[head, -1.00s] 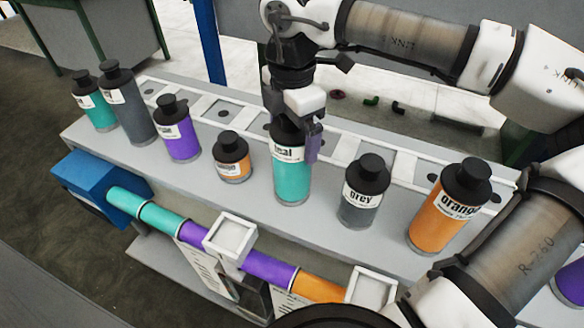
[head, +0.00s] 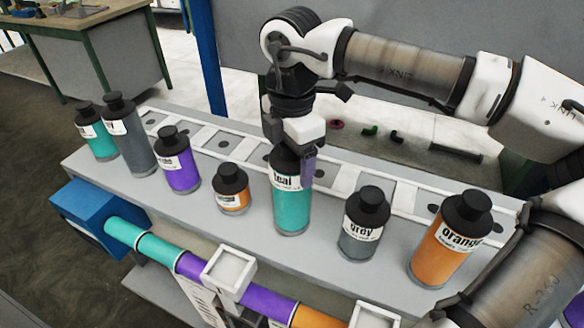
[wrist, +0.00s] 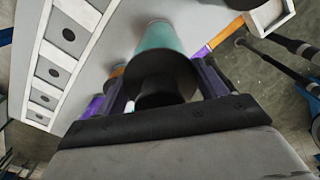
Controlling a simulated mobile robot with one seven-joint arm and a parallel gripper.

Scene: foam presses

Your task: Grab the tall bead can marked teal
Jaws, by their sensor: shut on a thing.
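The tall teal can (head: 292,208) has a black cap and a white label reading "teal". It stands upright near the middle of the grey bench in the head view, its base seeming to rest on the top. My gripper (head: 294,163) is over it from above, shut on its upper part. In the wrist view the teal body (wrist: 163,40) and black cap show between my purple-grey fingers (wrist: 160,88). Another teal can (head: 97,143) stands at the bench's far left end, partly behind a grey can (head: 134,148).
Close by stand a small orange can (head: 232,200) on the left and a grey can (head: 361,240) on the right. A purple can (head: 180,175) and a large orange can (head: 440,250) are farther out. A white rack (head: 348,186) runs behind; a coloured pipe (head: 160,248) runs in front.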

